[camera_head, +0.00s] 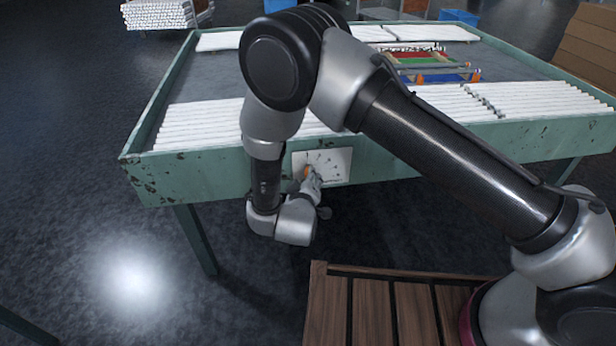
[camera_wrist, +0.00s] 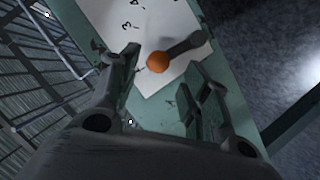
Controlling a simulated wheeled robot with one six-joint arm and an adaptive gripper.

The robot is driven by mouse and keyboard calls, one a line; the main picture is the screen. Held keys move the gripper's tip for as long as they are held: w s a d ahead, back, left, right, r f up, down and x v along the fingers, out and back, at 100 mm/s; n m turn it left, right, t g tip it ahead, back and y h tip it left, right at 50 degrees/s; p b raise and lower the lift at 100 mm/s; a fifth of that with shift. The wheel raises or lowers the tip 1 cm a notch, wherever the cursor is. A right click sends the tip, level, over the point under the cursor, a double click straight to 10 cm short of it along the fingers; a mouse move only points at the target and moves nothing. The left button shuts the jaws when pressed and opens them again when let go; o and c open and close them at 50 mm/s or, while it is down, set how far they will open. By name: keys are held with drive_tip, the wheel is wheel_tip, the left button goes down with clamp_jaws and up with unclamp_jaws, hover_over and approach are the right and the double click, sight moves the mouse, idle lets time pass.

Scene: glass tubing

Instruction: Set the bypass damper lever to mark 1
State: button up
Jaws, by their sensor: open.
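The bypass damper lever is a dark grey bar (camera_wrist: 186,45) with an orange ball knob (camera_wrist: 158,62) at its end. It sits on a white scale plate (camera_head: 335,162) on the green front side of the table. The plate also shows in the wrist view (camera_wrist: 160,20), with a 3 legible and other marks partly cut off. My gripper (camera_wrist: 163,64) is open, and the knob appears between its two fingertips with gaps on both sides. In the head view my gripper (camera_head: 313,182) is at the plate and hides part of the lever; the orange knob (camera_head: 306,172) just shows. Which mark the lever points to cannot be told.
The green table (camera_head: 215,178) carries rows of white tubes (camera_head: 200,125) and a rack with coloured parts (camera_head: 425,62). A brown slatted platform (camera_head: 380,310) stands below in front. Dark floor lies open to the left.

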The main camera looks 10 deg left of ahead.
drive_tip(key=v, duration=0.6)
drive_tip(key=shift+s, duration=0.3)
drive_tip(key=w+d+r+m+g+y, duration=0.1)
drive_tip(key=w+d+r+g, duration=0.15)
drive_tip(key=r, duration=0.45)
drive_tip(key=w+d+r+m+g+y, duration=0.1)
drive_tip(key=w+d+r+m+y, duration=0.2)
drive_tip(key=r, duration=0.4)
drive_tip(key=w+d+r+g, duration=0.2)
drive_tip(key=w+d+r, duration=0.1)
drive_tip(key=w+r, duration=0.3)
drive_tip(key=s+d+r+m+g, duration=0.1)
drive_tip(key=s+d+r, duration=0.35)
drive_tip(key=d, duration=0.35)
drive_tip(key=s+d+r, duration=0.4)
drive_tip(key=d+r, duration=0.1)
drive_tip(key=d, duration=0.2)
drive_tip(key=s+d+r+m+g, duration=0.1)
drive_tip(key=s+d+r, duration=0.35)
drive_tip(key=d, duration=0.35)
drive_tip(key=s+d+r+m+g+h, duration=0.1)
drive_tip(key=s+d+m+g+h, duration=0.1)
drive_tip(key=s+d, duration=1.1)
drive_tip(key=s+m+h, duration=0.1)
drive_tip(key=s+h, duration=0.1)
drive_tip(key=s, duration=0.1)
drive_tip(key=shift+s, duration=0.25)
